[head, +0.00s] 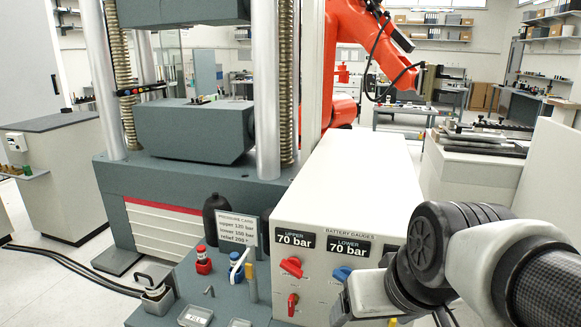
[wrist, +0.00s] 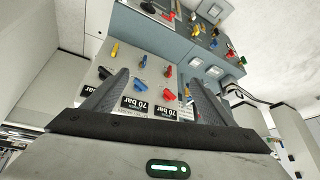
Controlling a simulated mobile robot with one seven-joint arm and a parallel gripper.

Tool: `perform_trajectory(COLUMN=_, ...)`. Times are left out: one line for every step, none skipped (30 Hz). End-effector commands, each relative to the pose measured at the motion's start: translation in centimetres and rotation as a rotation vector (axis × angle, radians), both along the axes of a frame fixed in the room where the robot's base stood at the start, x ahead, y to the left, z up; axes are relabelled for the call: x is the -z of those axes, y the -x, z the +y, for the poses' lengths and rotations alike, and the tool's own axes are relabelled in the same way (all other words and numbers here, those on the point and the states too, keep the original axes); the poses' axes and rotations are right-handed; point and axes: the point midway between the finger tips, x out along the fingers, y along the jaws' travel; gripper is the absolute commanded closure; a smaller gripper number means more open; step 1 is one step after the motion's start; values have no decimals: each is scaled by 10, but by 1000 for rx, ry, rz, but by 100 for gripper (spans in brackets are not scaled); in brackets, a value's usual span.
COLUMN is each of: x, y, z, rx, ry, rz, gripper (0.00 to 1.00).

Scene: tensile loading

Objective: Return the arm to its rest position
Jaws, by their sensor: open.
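My arm (head: 440,260) reaches in from the lower right in the head view, bent in front of the white battery gauge box (head: 385,185). My gripper is not clearly visible there. In the wrist view my gripper (wrist: 160,80) is open, its two dark ridged fingers apart with nothing held between them. The fingers point toward the box's front, which shows upside down with two "70 bar" displays and several small coloured valve handles. In the head view, a red handle (head: 291,267) sits under the upper display and a blue handle (head: 341,273) under the lower one.
A grey bench top (head: 225,285) left of the box holds a red-capped fitting (head: 203,260), a blue-capped fitting (head: 236,268), small trays and a pressure card (head: 236,228). The testing machine (head: 190,130) stands behind. An orange robot arm (head: 350,40) rises at the back. Open floor lies at left.

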Motion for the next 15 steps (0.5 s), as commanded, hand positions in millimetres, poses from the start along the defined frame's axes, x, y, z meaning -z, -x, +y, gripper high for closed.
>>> perform_trajectory(x=-9, y=9, z=-5, rx=21, ry=8, rz=-9, gripper=22)
perform_trajectory(x=-13, y=15, z=-7, rx=35, ry=13, rz=-9, gripper=22)
perform_trajectory(x=-17, y=23, z=-11, rx=52, ry=19, rz=-9, gripper=22)
perform_trajectory(x=-21, y=29, z=-13, rx=65, ry=25, rz=-8, gripper=22)
perform_trajectory(x=-24, y=34, z=-16, rx=79, ry=32, rz=-9, gripper=22)
perform_trajectory(x=-39, y=36, z=-17, rx=85, ry=34, rz=-3, gripper=22)
perform_trajectory(x=-47, y=35, z=-16, rx=83, ry=32, rz=-1, gripper=22)
perform_trajectory(x=-53, y=35, z=-16, rx=81, ry=31, rz=0, gripper=22)
perform_trajectory(x=-61, y=35, z=-16, rx=80, ry=32, rz=1, gripper=22)
perform_trajectory(x=-67, y=35, z=-16, rx=80, ry=32, rz=1, gripper=22)
perform_trajectory(x=-74, y=35, z=-16, rx=80, ry=31, rz=1, gripper=22)
perform_trajectory(x=-82, y=35, z=-16, rx=80, ry=31, rz=0, gripper=22)
perform_trajectory(x=-90, y=35, z=-16, rx=80, ry=31, rz=0, gripper=22)
perform_trajectory(x=-97, y=35, z=-16, rx=79, ry=31, rz=0, gripper=22)
perform_trajectory(x=-107, y=35, z=-16, rx=79, ry=30, rz=0, gripper=22)
